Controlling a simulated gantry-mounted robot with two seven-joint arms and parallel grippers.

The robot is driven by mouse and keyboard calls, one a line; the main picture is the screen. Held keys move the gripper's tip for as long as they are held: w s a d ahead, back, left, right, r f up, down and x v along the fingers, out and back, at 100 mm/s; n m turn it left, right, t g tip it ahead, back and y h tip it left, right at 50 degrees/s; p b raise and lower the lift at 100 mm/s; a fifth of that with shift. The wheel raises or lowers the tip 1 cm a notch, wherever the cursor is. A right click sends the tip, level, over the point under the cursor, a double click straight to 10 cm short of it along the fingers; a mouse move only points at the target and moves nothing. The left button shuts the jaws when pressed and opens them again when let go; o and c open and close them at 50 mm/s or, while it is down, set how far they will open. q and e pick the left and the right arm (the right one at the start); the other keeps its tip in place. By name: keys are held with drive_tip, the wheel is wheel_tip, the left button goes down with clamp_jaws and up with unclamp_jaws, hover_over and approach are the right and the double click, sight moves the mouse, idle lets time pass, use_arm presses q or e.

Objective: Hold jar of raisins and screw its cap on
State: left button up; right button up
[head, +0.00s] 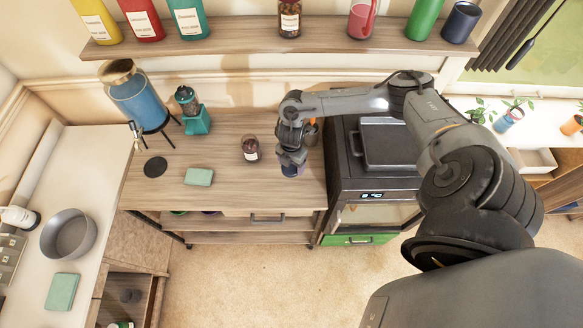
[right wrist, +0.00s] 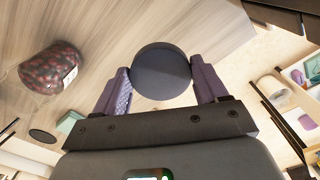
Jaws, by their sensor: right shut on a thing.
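The jar of raisins (head: 250,149) stands upright on the wooden table, with dark raisins inside and no cap to be seen on it. It also shows at the left of the right wrist view (right wrist: 50,70), apart from my gripper. My right gripper (head: 292,168) is just right of the jar, low over the table. In the right wrist view its purple fingers (right wrist: 161,84) are shut on a round dark grey cap (right wrist: 162,70), held from both sides. My left gripper is not in view.
A black oven (head: 373,150) stands right of the table. A green sponge (head: 199,177), a black disc (head: 155,167), a teal grinder (head: 196,122) and a blue dispenser (head: 140,100) are on the left. A shelf (head: 240,41) with bottles runs above. The table's front middle is clear.

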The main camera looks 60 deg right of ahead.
idle(0.3)
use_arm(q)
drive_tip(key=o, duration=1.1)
